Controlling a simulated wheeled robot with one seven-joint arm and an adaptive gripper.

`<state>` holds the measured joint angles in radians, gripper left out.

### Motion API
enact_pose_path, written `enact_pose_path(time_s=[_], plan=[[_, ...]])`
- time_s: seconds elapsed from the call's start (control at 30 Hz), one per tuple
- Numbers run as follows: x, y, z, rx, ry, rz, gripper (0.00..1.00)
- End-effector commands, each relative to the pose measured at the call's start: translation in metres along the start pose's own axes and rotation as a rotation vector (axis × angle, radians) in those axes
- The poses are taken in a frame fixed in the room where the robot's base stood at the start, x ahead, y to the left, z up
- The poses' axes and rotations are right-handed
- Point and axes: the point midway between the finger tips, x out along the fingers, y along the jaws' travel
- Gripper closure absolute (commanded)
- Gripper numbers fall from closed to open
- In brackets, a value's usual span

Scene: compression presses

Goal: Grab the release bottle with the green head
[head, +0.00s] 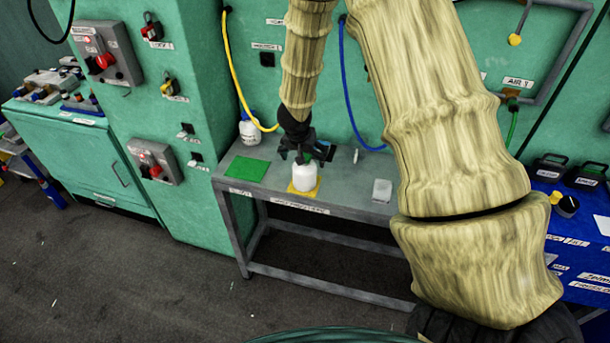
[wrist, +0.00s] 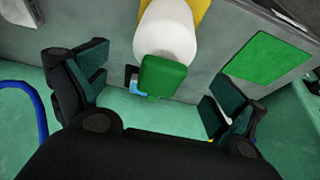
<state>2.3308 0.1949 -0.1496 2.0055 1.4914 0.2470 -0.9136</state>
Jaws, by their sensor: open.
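The release bottle is white with a green head and stands on a yellow pad (head: 304,193) on the grey table. Its white body (head: 303,178) shows in the head view, and the green head (wrist: 163,77) shows clearly in the wrist view. My gripper (head: 300,155) is above the bottle, pointing down. In the wrist view the two fingers (wrist: 158,88) are spread wide, with the green head between them. There is a gap on both sides, and neither finger appears to touch it. In the head view the fingers partly hide the bottle's top.
The grey table (head: 345,200) also carries a green pad (head: 249,169), a clear box (head: 381,190) and a second white bottle (head: 250,130) at its back left. A yellow hose (head: 232,75) and a blue hose (head: 346,90) hang from the green machine behind. A blue table (head: 580,225) stands right.

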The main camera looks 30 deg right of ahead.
Motion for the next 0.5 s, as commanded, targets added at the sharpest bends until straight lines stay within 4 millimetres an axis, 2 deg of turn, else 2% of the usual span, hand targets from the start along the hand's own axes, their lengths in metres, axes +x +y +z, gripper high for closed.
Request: enact_pose_path(time_s=[0.3, 0.5], plan=[[0.04, 0.001, 0.0, 0.001, -0.001, 0.001, 0.04], [0.047, 0.0, 0.0, -0.001, 0.0, 0.001, 0.04]])
